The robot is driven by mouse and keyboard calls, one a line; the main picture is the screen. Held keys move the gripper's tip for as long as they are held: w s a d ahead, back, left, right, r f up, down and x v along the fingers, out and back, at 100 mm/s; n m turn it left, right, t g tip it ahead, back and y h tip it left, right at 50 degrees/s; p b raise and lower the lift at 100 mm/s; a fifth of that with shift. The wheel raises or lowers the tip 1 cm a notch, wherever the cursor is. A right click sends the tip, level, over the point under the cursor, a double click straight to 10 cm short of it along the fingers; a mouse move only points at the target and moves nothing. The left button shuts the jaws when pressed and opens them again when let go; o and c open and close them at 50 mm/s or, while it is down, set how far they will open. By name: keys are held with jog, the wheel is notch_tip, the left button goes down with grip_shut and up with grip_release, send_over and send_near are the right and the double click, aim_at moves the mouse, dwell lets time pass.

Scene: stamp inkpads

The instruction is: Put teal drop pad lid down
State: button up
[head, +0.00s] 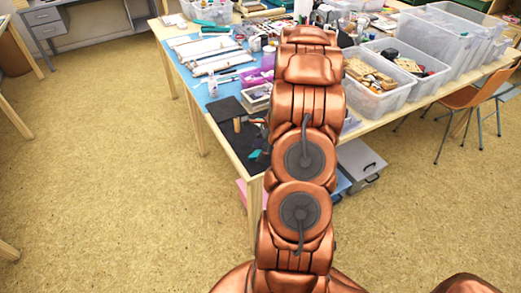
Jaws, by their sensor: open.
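A small teal piece (254,154) shows on the dark mat near the table's front corner, just left of my arm. It is too small to tell whether it is the teal drop pad or its lid, or whether it is open. My copper arm reaches up over the table and covers the area to the right of it. My gripper is hidden behind the arm links, so its place relative to the pad does not show.
The wooden table (379,123) is crowded. Clear bins (376,101) stand at right, white rolls (205,50) and a purple tray (258,76) at back left. An orange chair (470,97) is at right.

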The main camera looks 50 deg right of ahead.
jog(key=b+v, duration=0.2)
jog(key=v, duration=1)
jog(key=s+a+r+n+g, duration=0.15)
jog(key=a+n, duration=0.25)
jog(key=a, duration=0.4)
jog(key=a+r+n+g, duration=0.1)
jog(key=a+r+n, duration=0.2)
jog(key=a, duration=0.5)
jog(key=s+a+r+n+g, duration=0.15)
jog(key=a+n, duration=0.25)
jog(key=a, duration=0.4)
jog(key=s+a+n+h, duration=0.3)
jog(key=s+a+n, duration=1)
jog(key=s, duration=0.4)
jog(key=shift+a+r+n+g+h, duration=0.2)
jog(key=shift+r+n+g+h, duration=0.1)
jog(key=shift+n, duration=0.4)
jog(key=shift+s, duration=0.1)
